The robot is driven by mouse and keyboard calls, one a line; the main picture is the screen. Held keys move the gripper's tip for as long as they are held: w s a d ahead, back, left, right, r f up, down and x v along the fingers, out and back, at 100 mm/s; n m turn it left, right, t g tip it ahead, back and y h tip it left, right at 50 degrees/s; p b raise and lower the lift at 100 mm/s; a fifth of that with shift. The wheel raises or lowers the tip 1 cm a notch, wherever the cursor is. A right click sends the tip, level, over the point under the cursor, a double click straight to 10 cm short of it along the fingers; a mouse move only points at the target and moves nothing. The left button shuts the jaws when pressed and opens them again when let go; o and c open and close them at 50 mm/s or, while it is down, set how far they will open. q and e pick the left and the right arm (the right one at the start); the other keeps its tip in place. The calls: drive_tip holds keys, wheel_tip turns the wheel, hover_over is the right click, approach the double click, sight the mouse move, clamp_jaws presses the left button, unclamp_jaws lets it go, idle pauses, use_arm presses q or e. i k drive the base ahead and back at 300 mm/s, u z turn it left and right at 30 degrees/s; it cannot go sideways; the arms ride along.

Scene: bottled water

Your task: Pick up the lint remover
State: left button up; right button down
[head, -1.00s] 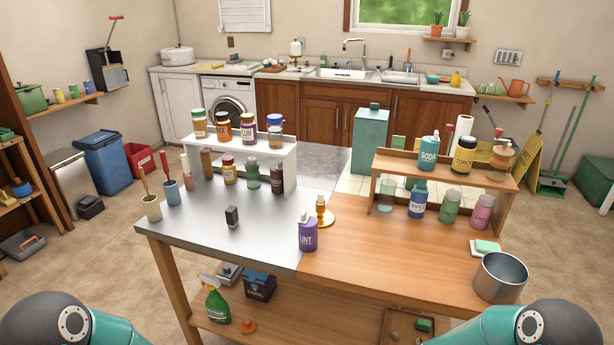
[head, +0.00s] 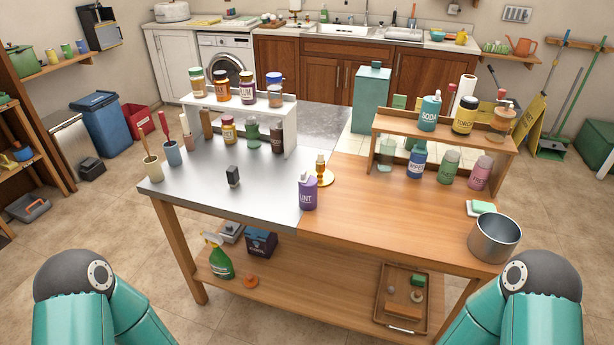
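A purple bottle (head: 308,195) with a white cap and a label reading "LINT" stands upright on the worktable. It is near the front edge, where the metal top (head: 210,170) meets the wooden top (head: 365,225). A brass candlestick-like object (head: 323,174) stands just behind it to the right. Only the upper links of my two arms show, at the bottom left and bottom right corners. Neither gripper is in view.
A white riser (head: 290,125) with several bottles stands at the back left, and a wooden riser (head: 508,150) with more at the right. A small dark block (head: 233,176) and a metal pot (head: 494,238) are also on top. The wood in front is clear.

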sight(308, 192)
drive_tip(key=z, duration=1.3)
drive_tip(key=k, duration=0.75)
drive_tip(key=u, duration=0.65)
drive_tip(key=i, duration=1.05)
drive_tip(key=u, duration=0.1)
